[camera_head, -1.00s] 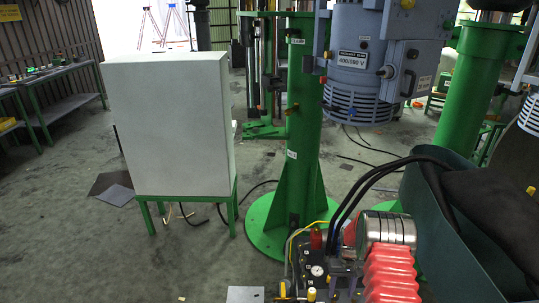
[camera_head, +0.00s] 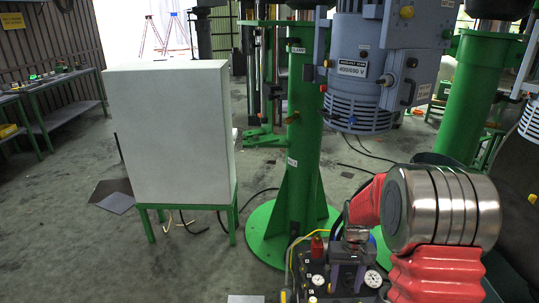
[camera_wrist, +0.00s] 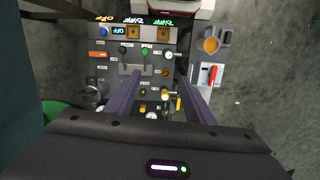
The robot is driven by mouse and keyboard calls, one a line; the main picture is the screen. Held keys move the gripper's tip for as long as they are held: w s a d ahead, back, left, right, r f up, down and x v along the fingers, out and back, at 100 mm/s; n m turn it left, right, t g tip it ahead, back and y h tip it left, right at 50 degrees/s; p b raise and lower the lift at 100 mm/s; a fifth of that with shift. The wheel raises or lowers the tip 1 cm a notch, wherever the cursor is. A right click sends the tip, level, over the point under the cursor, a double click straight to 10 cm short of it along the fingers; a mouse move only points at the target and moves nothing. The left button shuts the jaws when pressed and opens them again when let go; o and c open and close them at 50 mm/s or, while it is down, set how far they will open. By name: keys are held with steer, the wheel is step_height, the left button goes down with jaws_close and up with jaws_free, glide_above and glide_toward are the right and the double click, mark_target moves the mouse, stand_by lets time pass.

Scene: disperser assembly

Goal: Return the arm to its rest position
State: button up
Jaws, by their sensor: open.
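In the wrist view my gripper (camera_wrist: 160,76) shows as two dark purple fingers spread apart. Nothing is between them. They point over a grey control panel (camera_wrist: 112,68) with buttons, toggle switches, lit labels and small gauges. In the head view my arm (camera_head: 445,205) shows as a silver ringed cylinder with red bellows at the lower right. I cannot make out the fingers in the head view.
A white cabinet (camera_head: 168,130) on green legs stands left of a green column (camera_head: 300,160). A blue-grey motor unit (camera_head: 362,75) hangs at upper right. A red-handled switch box (camera_wrist: 208,76) sits right of the panel. Workbenches (camera_head: 60,110) line the left wall.

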steer(key=s+a+r+t, duration=0.3)
steer(key=s+r, duration=0.9)
steer(key=r, duration=0.1)
steer(key=s+a+r+n+t, duration=0.1)
steer(key=s+a+r+t, duration=0.3)
steer(key=s+r, duration=0.7)
steer(key=shift+s+a+r, duration=0.2)
steer(key=shift+s+r, duration=0.15)
steer(key=shift+r, duration=0.85)
